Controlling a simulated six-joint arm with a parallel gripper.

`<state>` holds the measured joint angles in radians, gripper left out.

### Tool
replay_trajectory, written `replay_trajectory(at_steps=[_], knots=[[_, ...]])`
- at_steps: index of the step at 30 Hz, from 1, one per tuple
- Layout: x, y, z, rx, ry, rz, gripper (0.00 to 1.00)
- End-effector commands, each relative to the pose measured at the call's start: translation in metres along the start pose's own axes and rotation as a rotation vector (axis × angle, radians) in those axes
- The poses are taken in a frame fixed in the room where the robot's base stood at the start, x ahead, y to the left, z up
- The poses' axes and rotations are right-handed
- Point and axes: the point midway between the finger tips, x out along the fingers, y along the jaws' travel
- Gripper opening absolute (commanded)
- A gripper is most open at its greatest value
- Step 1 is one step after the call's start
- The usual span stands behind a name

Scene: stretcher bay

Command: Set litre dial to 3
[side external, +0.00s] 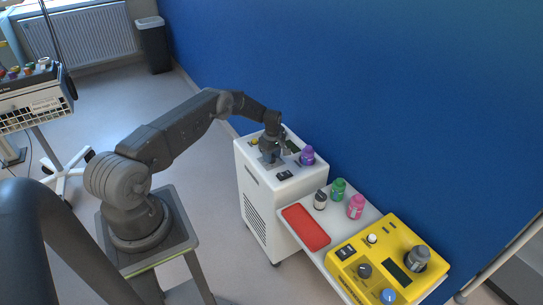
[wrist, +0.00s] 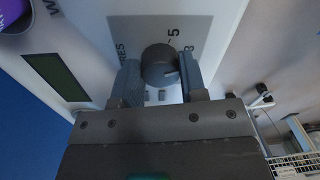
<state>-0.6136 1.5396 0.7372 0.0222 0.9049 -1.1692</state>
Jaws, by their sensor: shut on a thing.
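The litre dial (wrist: 160,62) is a dark round knob on a grey panel (wrist: 122,27) of the white machine (side external: 284,208). Printed digits show beside it in the wrist view, a 5 and what looks like a 3 or an 8, with the letters "RES" on the other side. My gripper (wrist: 161,77) has one finger on each side of the knob and is shut on it. I cannot clearly read where the dial points. In the side view my gripper (side external: 271,153) is down at the machine's top and hides the dial.
A purple bottle (side external: 307,156) and a black switch (side external: 284,175) are on the machine's top. Beside it, a white surface holds a red tray (side external: 306,227), a green bottle (side external: 338,187), a pink bottle (side external: 356,206) and a yellow device (side external: 349,268). A blue wall (side external: 400,90) stands behind.

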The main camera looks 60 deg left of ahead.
Motion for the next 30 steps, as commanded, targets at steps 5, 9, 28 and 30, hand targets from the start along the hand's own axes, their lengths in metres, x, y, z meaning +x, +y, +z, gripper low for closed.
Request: replay_trajectory(at_steps=[5, 9, 28, 30], knots=[[0.000, 0.000, -0.001, 0.000, 0.002, 0.002, 0.15], [0.000, 0.000, -0.001, 0.000, 0.002, 0.001, 0.45], [-0.017, 0.001, -0.001, 0.002, 0.001, 0.002, 0.64], [-0.029, 0.001, -0.001, 0.002, 0.002, 0.003, 0.64]])
